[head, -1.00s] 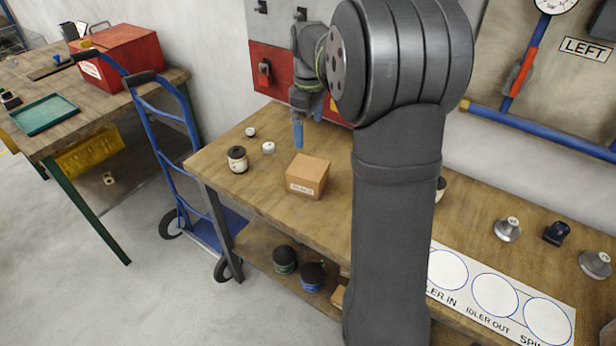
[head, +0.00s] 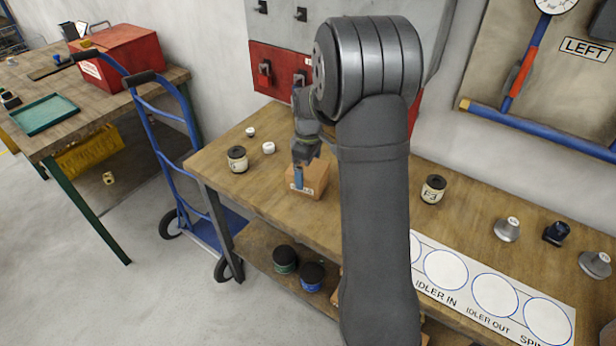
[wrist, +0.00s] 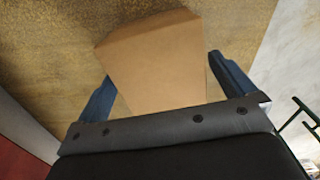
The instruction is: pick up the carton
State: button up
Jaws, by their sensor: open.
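The carton (head: 316,180) is a small brown box standing on the wooden workbench, partly hidden behind my gripper and arm in the head view. My gripper (head: 298,182) is low over it, with blue fingers pointing down. In the wrist view the carton (wrist: 156,66) lies between the two open blue fingers of my gripper (wrist: 165,88), one finger on each side. The fingers look apart from the carton; whether either touches it I cannot tell.
A jar with a dark lid (head: 237,159) and two small white pieces stand left of the carton. Another jar (head: 433,188), metal parts and a label sheet (head: 470,285) are to the right. A blue hand truck (head: 165,150) stands off the bench's left end.

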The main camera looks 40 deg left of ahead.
notch_tip(320, 180, down, 2)
jog(key=shift+f, duration=0.2)
jog(key=c, duration=1.1)
jog(key=shift+o, duration=0.2)
jog(key=shift+r, duration=0.1)
